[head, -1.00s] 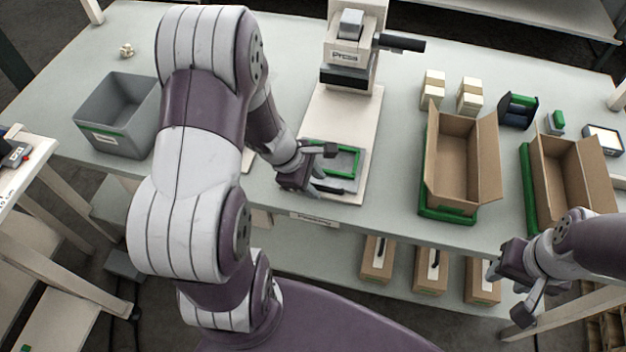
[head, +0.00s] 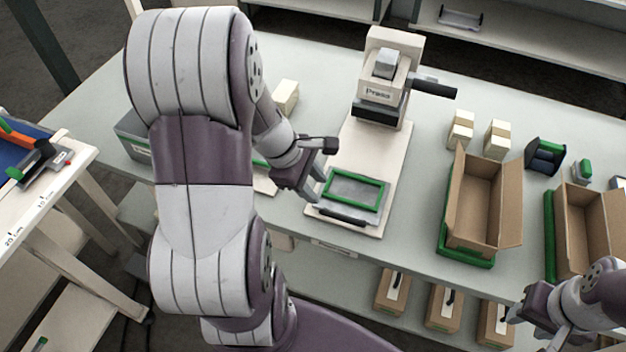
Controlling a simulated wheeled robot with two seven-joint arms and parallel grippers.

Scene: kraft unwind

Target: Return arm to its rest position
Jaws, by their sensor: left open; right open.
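My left arm crosses the left half of the head view. Its gripper (head: 322,168) is open and empty, just left of and above the press's green-framed tray (head: 352,190). The press (head: 385,80) stands behind on its white base plate (head: 384,150). My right gripper (head: 530,325) is open and empty at the lower right, in front of the table's front edge and low beside the cardboard boxes. Part of the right gripper is hard to make out against its arm.
An open cardboard box (head: 476,205) sits on a green tray, with another box (head: 588,225) to its right. Small cream boxes (head: 497,140) stand behind. A grey bin (head: 133,135) is partly hidden by my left arm. Several cartons (head: 444,305) sit on the lower shelf.

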